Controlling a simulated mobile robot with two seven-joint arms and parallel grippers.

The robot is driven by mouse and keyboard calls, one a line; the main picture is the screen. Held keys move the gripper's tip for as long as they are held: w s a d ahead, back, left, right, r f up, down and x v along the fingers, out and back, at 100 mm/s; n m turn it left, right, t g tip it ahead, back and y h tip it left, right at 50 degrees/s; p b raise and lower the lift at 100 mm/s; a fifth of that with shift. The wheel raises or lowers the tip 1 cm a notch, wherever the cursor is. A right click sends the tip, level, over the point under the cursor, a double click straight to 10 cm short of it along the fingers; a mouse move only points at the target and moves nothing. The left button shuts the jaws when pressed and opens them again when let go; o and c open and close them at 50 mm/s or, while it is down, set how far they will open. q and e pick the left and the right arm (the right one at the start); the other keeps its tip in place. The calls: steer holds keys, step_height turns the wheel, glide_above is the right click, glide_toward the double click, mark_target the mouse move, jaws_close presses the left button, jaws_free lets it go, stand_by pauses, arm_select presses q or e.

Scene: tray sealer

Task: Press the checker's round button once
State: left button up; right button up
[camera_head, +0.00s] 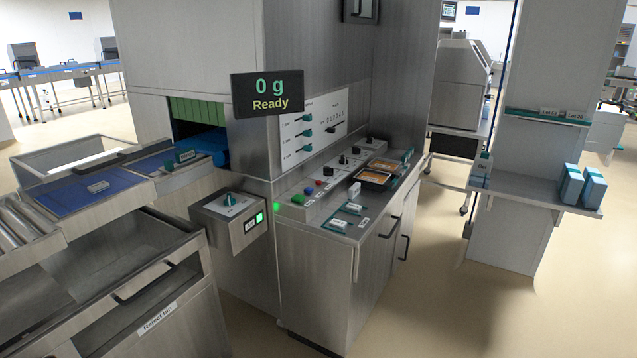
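A black display (267,94) reads "0 g" and "Ready" in front of the large steel machine (190,45). A steel control box (232,222) with a teal knob (230,198) and a lit green switch (259,218) juts out to the left. I cannot tell from labels which round button belongs to the checker. Neither of my grippers is in view.
A blue-topped conveyor (85,198) and an open-topped steel cabinet labelled "Reject bin" (160,316) stand at the left. Food trays (376,177) lie on the steel counter (318,222). A shelf (530,196) with blue-white cartons (593,190) is at the right. Floor (440,290) between is clear.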

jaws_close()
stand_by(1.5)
